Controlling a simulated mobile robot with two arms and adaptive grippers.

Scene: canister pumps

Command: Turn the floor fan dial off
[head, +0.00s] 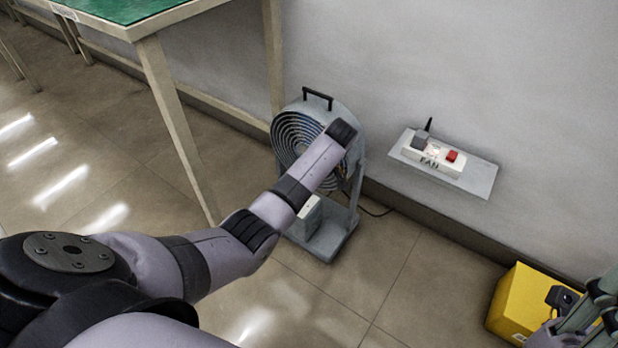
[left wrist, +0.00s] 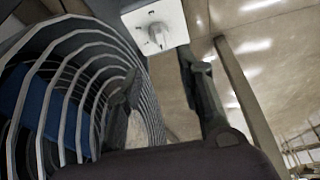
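The floor fan (head: 296,133) stands on the floor by the wall, with a round grey wire grille and a black top handle. Its white control box (head: 308,211) sits low on the grey base. In the left wrist view the dial (left wrist: 157,36) is a light knob on a white plate, beyond the fingertips. My left gripper (left wrist: 162,75) is open and empty there, apart from the dial, with the grille (left wrist: 75,85) close on the left. My left forearm hides that gripper in the head view. My right gripper (head: 598,310) is partly cut off at the lower right, its opening unclear.
A wall shelf (head: 478,181) holds a white block (head: 436,160) marked FAN, with a red button and a grey part. A yellow box (head: 508,305) stands lower right. A green-topped table (head: 120,10) has legs left of the fan. Floor in front is clear.

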